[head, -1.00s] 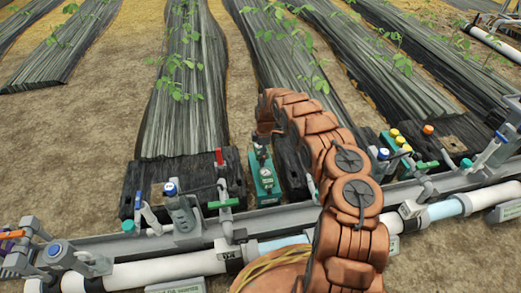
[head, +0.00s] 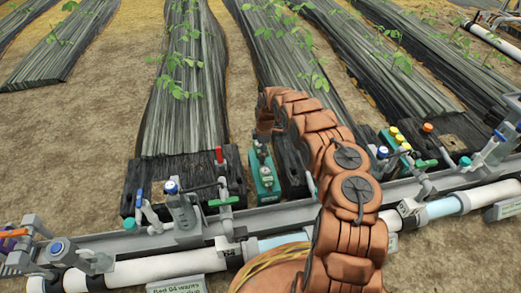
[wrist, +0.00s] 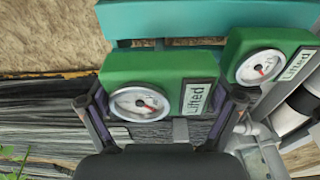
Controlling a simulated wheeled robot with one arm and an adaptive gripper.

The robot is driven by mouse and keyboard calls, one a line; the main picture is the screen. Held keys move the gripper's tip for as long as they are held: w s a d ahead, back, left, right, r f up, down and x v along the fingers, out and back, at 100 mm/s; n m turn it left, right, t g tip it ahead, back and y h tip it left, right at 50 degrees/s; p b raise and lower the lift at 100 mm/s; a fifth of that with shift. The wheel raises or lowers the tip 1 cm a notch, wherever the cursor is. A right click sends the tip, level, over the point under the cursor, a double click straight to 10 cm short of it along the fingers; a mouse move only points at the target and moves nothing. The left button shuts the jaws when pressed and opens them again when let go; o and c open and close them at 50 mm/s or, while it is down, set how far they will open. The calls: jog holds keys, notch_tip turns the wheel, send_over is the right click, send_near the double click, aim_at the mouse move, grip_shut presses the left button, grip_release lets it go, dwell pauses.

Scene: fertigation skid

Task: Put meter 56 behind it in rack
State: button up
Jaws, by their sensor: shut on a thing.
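My gripper (wrist: 165,103) is shut on a green meter (wrist: 180,68), with one dark finger at each side of it. The meter has a round white dial and a label reading "Lifted". No number 56 is readable on it. A second green meter (wrist: 268,60) with a dial and the same label is at the right, just outside the right finger. A teal bar (wrist: 225,18) lies beyond both, perhaps part of the rack. In the head view a teal rack-like unit (head: 266,187) with a gauge stands left of my arm. The gripper's fingers cannot be made out there.
Black blocks (head: 170,180) end the plastic-covered beds. More coloured caps (head: 400,138) stand to the right. Bare soil lies between beds.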

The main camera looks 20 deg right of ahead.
jog(key=shift+f, duration=2)
jog(key=o, duration=0.9)
jog(key=shift+f, duration=0.1)
jog(key=shift+r+p, duration=2.85)
jog(key=shift+r, duration=1.2)
